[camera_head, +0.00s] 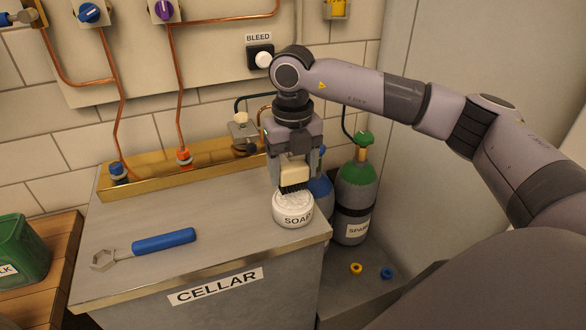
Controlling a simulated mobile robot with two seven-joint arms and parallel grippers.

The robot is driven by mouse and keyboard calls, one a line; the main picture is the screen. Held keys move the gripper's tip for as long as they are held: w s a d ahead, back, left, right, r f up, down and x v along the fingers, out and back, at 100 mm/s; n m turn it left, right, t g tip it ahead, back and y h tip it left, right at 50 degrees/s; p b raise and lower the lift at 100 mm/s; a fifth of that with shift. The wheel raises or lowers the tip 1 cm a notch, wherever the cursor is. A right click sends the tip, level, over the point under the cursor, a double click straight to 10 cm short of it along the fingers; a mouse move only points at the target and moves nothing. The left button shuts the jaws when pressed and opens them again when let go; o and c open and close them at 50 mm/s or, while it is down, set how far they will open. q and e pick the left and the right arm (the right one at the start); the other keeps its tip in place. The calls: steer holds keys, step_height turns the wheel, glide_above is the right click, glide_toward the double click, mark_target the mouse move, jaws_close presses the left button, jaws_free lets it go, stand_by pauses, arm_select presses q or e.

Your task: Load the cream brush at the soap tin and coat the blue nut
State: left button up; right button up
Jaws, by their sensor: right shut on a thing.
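My right gripper (293,158) points down over the right end of the counter and is shut on the cream brush (295,174). The brush's dark bristles face down at the top of the round white soap tin (292,219), labelled SOAP. They look to be at the white soap surface; I cannot tell whether they touch it or hang just above. A blue nut (118,172) sits at the foot of a copper pipe, at the left end of the brass trough. My left gripper is not in view.
A blue-handled wrench (163,241) lies on the counter (215,205). An orange-red nut (184,158) is on another pipe in the brass trough (222,160). A green-topped cylinder (357,185) stands right of the counter. A green container (20,252) is at left.

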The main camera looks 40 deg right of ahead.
mark_target(293, 165)
steer(key=shift+r+p, duration=1.55)
steer(key=shift+r, duration=0.8)
steer(key=shift+f, duration=0.1)
